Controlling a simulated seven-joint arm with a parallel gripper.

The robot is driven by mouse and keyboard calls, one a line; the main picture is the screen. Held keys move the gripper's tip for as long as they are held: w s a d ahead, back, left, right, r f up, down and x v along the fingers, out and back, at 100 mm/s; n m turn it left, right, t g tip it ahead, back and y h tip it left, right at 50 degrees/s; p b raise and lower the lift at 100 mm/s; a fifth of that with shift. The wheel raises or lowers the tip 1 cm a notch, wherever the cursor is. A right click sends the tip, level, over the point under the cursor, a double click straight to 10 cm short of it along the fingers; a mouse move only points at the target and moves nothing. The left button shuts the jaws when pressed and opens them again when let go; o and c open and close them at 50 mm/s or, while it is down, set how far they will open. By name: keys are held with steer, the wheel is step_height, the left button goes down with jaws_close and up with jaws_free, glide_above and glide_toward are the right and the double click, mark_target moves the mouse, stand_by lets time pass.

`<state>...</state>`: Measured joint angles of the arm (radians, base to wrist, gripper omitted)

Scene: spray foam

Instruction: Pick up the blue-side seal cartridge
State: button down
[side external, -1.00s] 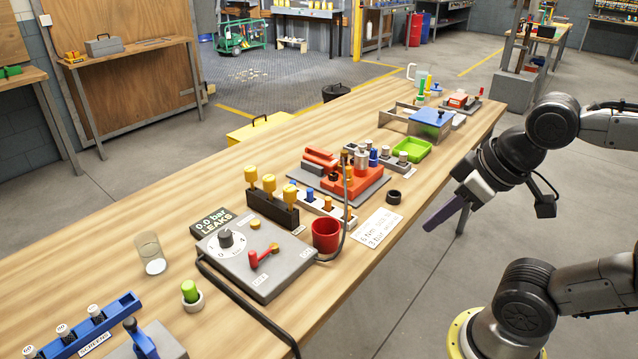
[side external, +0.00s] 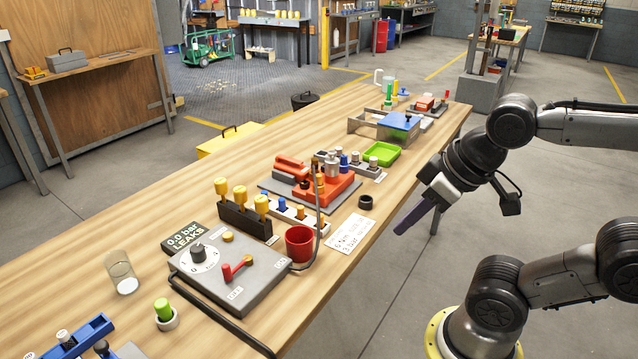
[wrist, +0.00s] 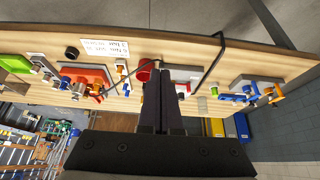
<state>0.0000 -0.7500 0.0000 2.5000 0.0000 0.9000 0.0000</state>
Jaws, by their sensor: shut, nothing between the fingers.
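I cannot tell for sure which piece is the blue-side seal cartridge. In the side view a small blue piece (side external: 281,204) stands in a white rack (side external: 314,224) beside orange pieces (side external: 300,212). Another blue piece (side external: 343,161) stands among white-topped ones in a grey rack behind the red fixture (side external: 322,189). My gripper (side external: 400,231) is shut and empty, tilted down, out past the bench's right edge and apart from all these pieces. In the wrist view my gripper (wrist: 162,70) shows its two dark fingers together, with the bench beyond them.
A grey leak-test panel (side external: 235,290), a red cup (side external: 299,243) and a dark hose crowd the near bench. A black ring (side external: 366,202) and a printed card (side external: 350,233) lie near the right edge. A green tray (side external: 381,154) stands farther back. The bench's left side is mostly clear.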

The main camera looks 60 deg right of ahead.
steer(key=c, duration=0.6)
jaws_free()
steer(key=shift+c, duration=0.2)
